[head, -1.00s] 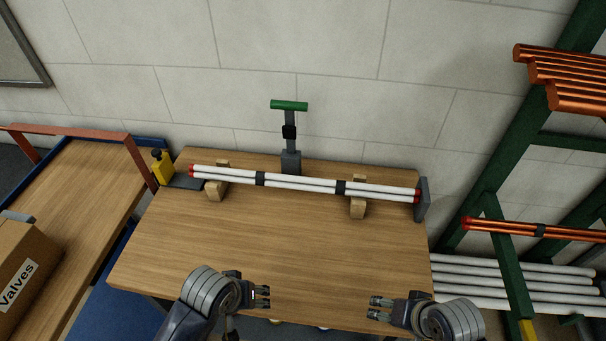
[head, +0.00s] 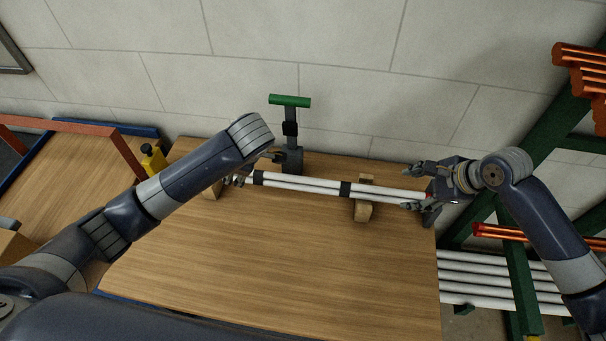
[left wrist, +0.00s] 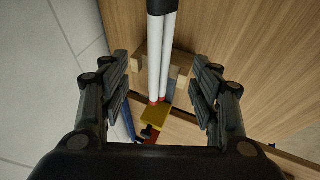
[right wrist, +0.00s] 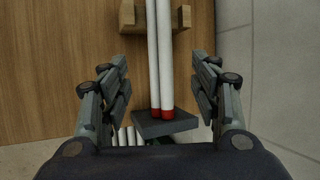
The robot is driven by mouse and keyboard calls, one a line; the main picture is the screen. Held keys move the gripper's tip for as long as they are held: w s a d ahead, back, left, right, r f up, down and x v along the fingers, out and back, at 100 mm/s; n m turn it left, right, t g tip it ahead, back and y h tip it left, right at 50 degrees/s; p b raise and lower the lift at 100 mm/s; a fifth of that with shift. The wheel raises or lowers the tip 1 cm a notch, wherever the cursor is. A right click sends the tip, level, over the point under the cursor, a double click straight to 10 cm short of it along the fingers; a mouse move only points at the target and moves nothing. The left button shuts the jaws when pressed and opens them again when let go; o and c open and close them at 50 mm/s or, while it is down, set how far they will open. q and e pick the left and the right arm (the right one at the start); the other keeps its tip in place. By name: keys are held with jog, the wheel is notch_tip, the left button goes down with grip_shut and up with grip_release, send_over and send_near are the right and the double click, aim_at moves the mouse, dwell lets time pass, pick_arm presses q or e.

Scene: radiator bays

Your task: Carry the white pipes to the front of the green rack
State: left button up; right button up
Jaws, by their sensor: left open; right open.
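The white pipes (head: 317,185) lie as a bundle across two wooden blocks on the table, held together by black bands. Red tips show at the right end in the right wrist view (right wrist: 168,115) and at the other end in the left wrist view (left wrist: 157,100). My left gripper (head: 256,168) is open over the bundle's left part, its fingers on either side. My right gripper (head: 410,188) is open at the right end, its fingers on either side of the pipes. The green rack (head: 515,258) stands to the right; my right arm hides part of it.
A green-handled tool (head: 290,125) stands behind the pipes. A wooden block (head: 363,208) supports them near the right, and a dark end plate (right wrist: 165,124) stands at their right end. Orange pipes and more white pipes (head: 490,275) lie on the rack. The table's front (head: 270,270) is clear.

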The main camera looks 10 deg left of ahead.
aim_at(391, 194)
pick_arm(q)
jog(key=shift+s+r, duration=0.1)
jog(key=shift+r, duration=0.1)
pick_arm(e)
jog(key=shift+s+d+r, duration=0.1)
jog(key=shift+d+r, duration=0.1)
pick_arm(q)
jog(key=x, duration=1.1)
pick_arm(e)
jog(key=x, duration=1.1)
pick_arm(q)
grip_shut()
pick_arm(e)
grip_shut()
pick_arm(q)
jog(key=shift+r, duration=0.1)
pick_arm(e)
jog(key=shift+r, duration=0.1)
